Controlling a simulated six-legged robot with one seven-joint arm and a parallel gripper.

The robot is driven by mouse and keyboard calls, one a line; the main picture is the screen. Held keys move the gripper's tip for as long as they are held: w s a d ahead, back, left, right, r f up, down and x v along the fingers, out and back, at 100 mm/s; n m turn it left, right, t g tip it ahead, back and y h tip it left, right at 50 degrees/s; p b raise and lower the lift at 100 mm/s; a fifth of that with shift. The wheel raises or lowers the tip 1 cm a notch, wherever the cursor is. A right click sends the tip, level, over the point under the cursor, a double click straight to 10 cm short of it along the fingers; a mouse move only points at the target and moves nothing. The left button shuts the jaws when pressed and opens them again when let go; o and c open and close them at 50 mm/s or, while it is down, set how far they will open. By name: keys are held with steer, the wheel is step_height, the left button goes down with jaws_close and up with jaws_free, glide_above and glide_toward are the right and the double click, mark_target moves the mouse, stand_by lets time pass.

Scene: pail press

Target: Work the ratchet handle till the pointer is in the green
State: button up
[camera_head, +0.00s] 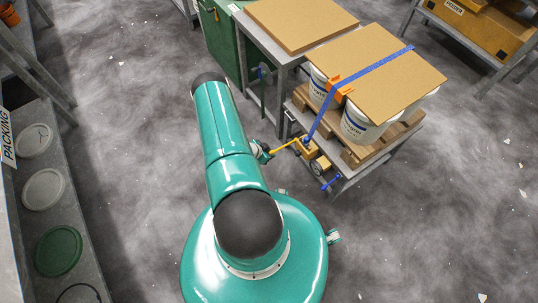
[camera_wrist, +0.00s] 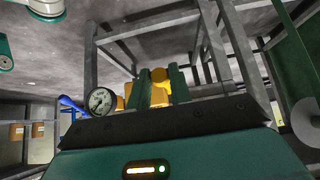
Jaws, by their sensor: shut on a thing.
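The ratchet (camera_head: 308,149), an orange-yellow block, sits at the front of the pallet stand below the blue strap (camera_head: 330,105). Its yellow handle (camera_head: 284,146) sticks out to the left. My gripper (camera_head: 263,152) is at the outer end of this handle. In the wrist view the two dark green fingers of my gripper (camera_wrist: 160,90) are shut on the yellow handle (camera_wrist: 159,75). A round white gauge (camera_wrist: 101,100) with a dark rim shows left of the fingers. Its pointer and colour zones are too small to read for certain.
White pails (camera_head: 362,126) stand on a wooden pallet (camera_head: 357,154), with a brown board (camera_head: 385,70) strapped on top. A grey table with another board (camera_head: 300,20) stands behind. A grey shelf with lids (camera_head: 60,250) is at left. The floor right of my base is clear.

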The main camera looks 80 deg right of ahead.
steer(key=shift+w, duration=0.1)
steer(key=shift+s+d+r, duration=0.2)
steer(key=shift+r, duration=0.7)
steer(key=shift+s+d+r, duration=0.15)
steer(key=shift+d+r, duration=0.1)
steer(key=shift+r, duration=0.65)
steer(key=shift+s+d+r, duration=0.2)
steer(key=shift+r, duration=0.7)
steer(key=o, duration=0.9)
steer(key=shift+a, duration=0.1)
steer(key=v, duration=1.3)
steer(key=shift+w+a+r, duration=0.1)
steer(key=shift+a+r, duration=0.1)
steer(key=shift+r, duration=0.05)
